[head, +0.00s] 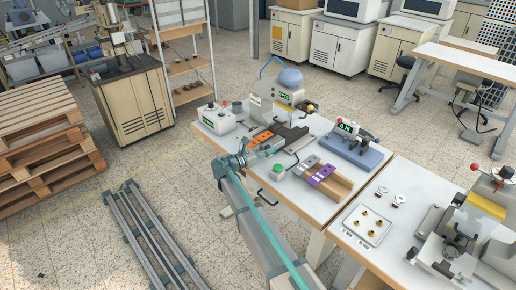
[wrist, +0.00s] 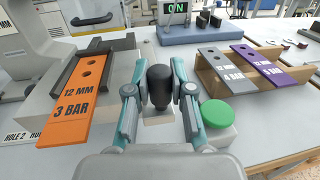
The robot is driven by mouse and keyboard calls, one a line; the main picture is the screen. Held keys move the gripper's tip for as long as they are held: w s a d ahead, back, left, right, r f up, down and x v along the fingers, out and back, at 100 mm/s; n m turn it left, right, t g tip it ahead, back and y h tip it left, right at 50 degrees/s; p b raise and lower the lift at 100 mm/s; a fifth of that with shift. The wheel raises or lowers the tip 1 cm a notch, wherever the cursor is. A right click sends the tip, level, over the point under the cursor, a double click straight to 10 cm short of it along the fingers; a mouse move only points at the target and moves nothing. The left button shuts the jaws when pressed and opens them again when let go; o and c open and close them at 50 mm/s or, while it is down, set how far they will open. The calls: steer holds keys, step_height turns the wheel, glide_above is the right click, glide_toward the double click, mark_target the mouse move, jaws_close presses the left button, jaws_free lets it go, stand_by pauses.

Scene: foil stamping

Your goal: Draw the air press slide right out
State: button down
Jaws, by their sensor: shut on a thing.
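An orange plate marked "12 MM 3 BAR" (wrist: 80,82) lies in a dark channel (wrist: 116,42) to the left of my gripper in the wrist view. A black knob (wrist: 159,86) stands upright between my teal fingers; it looks like the slide's handle. My gripper (wrist: 160,102) is shut on this knob. In the head view my gripper (head: 268,152) is low over the bench's front part. How far the slide is out is unclear.
A green button (wrist: 217,112) sits close to the right of my fingers. A wooden rack (wrist: 224,75) holds a grey plate (wrist: 232,66) and a purple plate (wrist: 268,68). A blue-based device with an "ON" display (head: 350,127) stands behind it.

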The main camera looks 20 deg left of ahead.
steer(key=shift+s, duration=0.2)
steer(key=c, duration=1.1)
jaws_free()
steer(key=shift+s+a, duration=0.1)
steer(key=shift+a, duration=0.1)
steer(key=shift+o, duration=0.5)
steer(key=shift+d, duration=0.1)
steer(key=v, duration=1.2)
